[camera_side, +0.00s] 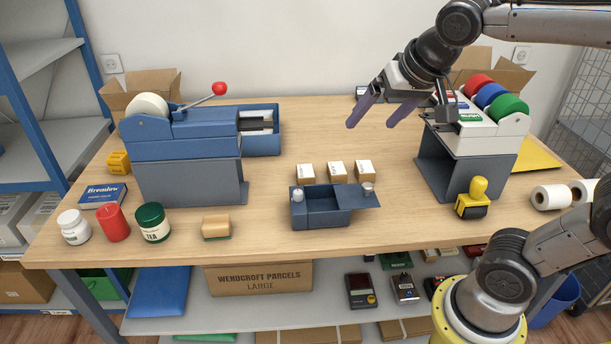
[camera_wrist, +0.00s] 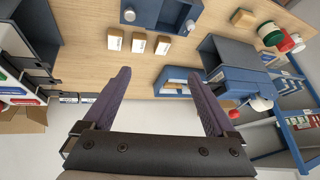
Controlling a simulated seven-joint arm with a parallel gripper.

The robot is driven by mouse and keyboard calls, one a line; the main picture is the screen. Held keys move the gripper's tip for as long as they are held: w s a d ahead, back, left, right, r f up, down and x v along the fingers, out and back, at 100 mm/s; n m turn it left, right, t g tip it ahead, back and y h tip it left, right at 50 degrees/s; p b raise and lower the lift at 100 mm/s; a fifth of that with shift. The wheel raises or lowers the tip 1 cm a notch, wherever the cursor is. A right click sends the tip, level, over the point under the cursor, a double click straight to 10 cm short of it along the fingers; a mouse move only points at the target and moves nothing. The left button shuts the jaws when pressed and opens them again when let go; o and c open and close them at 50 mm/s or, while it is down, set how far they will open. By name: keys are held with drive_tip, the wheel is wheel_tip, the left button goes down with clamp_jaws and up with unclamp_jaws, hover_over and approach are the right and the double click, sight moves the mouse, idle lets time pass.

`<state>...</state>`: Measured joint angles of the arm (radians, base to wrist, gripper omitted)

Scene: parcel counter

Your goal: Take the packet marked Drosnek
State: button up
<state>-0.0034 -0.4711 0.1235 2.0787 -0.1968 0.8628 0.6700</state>
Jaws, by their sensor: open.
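Three small tan packets with white labels stand in a row mid-table: a left one (camera_side: 306,173), a middle one (camera_side: 336,171) and a right one (camera_side: 365,171). The three also show in the wrist view, at the left (camera_wrist: 115,41), middle (camera_wrist: 138,43) and right (camera_wrist: 162,45). Their print is too small to read, so I cannot tell which is marked Drosnek. My gripper (camera_side: 371,122) is open and empty, above the table and behind the row. In the wrist view its two purple fingers (camera_wrist: 158,75) are spread wide, with the packets beyond the tips.
A blue open box (camera_side: 321,220) with a side shelf stands just in front of the packets. A blue lever machine (camera_side: 185,135) is at left, and a grey-and-white tape dispenser (camera_side: 470,140) at right. A yellow-handled stamp (camera_side: 476,190) stands front right.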

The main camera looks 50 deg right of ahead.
drive_tip(key=w+d+f+m, duration=0.1)
drive_tip(key=w+m, duration=0.1)
drive_tip(key=w, duration=0.6)
drive_tip(key=g+h, duration=0.1)
drive_tip(key=g, duration=0.2)
approach(305, 170)
drive_tip(key=x, duration=0.3)
drive_tip(key=shift+w+a+f, duration=0.15)
drive_tip(key=shift+w+f, duration=0.1)
drive_tip(key=shift+f, duration=0.1)
drive_tip(key=shift+s+d+x, duration=0.1)
drive_tip(key=shift+s+x, duration=0.05)
drive_tip(key=shift+x, duration=1.35)
drive_tip(key=shift+s+d+x, duration=0.1)
drive_tip(key=shift+x, duration=1.4)
clamp_jaws()
drive_tip(key=shift+r, duration=0.1)
